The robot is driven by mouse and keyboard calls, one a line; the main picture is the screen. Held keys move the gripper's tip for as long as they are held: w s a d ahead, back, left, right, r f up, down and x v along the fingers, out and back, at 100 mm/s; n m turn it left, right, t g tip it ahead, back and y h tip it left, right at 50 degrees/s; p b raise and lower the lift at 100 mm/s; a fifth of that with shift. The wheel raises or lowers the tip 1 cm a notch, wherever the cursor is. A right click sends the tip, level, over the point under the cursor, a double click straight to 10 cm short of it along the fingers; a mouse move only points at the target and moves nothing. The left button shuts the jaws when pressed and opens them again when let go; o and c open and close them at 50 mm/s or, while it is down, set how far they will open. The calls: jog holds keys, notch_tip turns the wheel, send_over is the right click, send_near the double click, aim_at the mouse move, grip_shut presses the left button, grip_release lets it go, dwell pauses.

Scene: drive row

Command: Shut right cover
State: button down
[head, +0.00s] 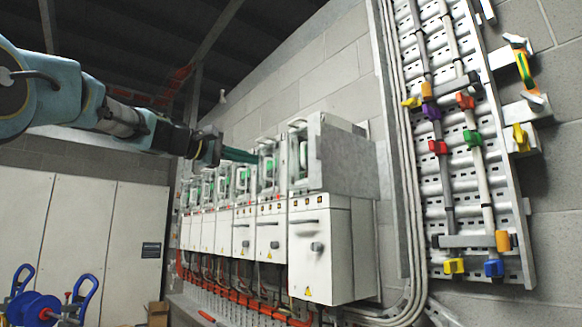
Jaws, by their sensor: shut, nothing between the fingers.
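A row of white drive units runs along the block wall. The rightmost unit (321,247) is nearest and largest, with a closed-looking lower front panel that has a dark knob. Above that panel, the right cover (297,157) shows as an upright pale frame with a green part visible through it. I cannot tell from this view how far it stands open. My gripper (216,150) is at the end of my arm, which reaches in from the left. It is shut and empty, above the far units and left of the right cover, apart from it.
Grey conduits (402,180) run down the wall right of the units. A slotted rack (467,165) with coloured valves is farther right. White cabinets (85,235) and a blue cable reel (35,308) stand at left. Red cables hang below the units.

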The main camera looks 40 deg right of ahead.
jog(key=s+d+r+p, duration=0.1)
jog(key=s+d+p, duration=0.4)
jog(key=d, duration=0.6)
jog(key=shift+s+p, duration=0.25)
jog(key=shift+p, duration=0.6)
